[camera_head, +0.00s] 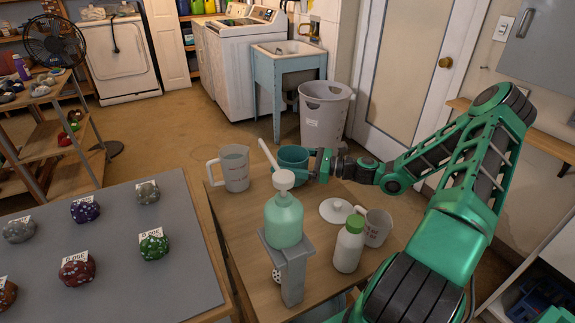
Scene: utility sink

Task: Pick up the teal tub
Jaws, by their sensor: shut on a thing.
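The teal tub (293,157) is a small round open container near the far edge of the wooden table (235,215). My gripper (311,165) comes in from the right and is shut on the tub's right side. The tub looks upright. Its lower part is partly hidden by the pump bottle's white top and my gripper, so I cannot tell whether its base touches the table.
A clear measuring jug (234,168) stands left of the tub. A green pump bottle (284,220) on a grey stand (291,270) is in front. A white lid (336,211), a mug (376,228) and a green-capped bottle (348,246) stand nearer right.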

